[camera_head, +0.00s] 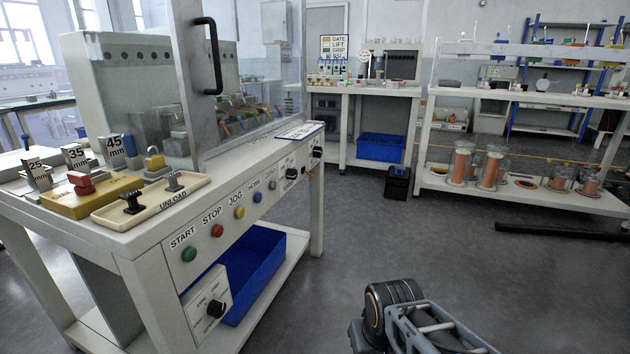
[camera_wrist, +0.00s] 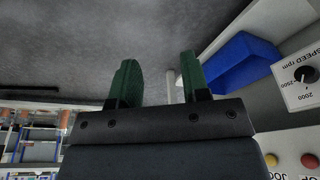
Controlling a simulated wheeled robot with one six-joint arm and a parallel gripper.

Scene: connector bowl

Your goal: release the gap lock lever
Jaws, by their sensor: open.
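The machine bench (camera_head: 130,245) stands at the left in the head view, with a sloped front panel of labelled buttons. Toward the panel's far right end sit dark knobs (camera_head: 292,174) with small labels I cannot read. In the head view only part of my arm shows at the bottom.
A blue bin (camera_head: 252,272) sits on the bench's lower shelf, also in the wrist view (camera_wrist: 240,67). A speed knob (camera_head: 215,308) is beside it. Gauge blocks and a tray (camera_head: 160,203) lie on the bench top.

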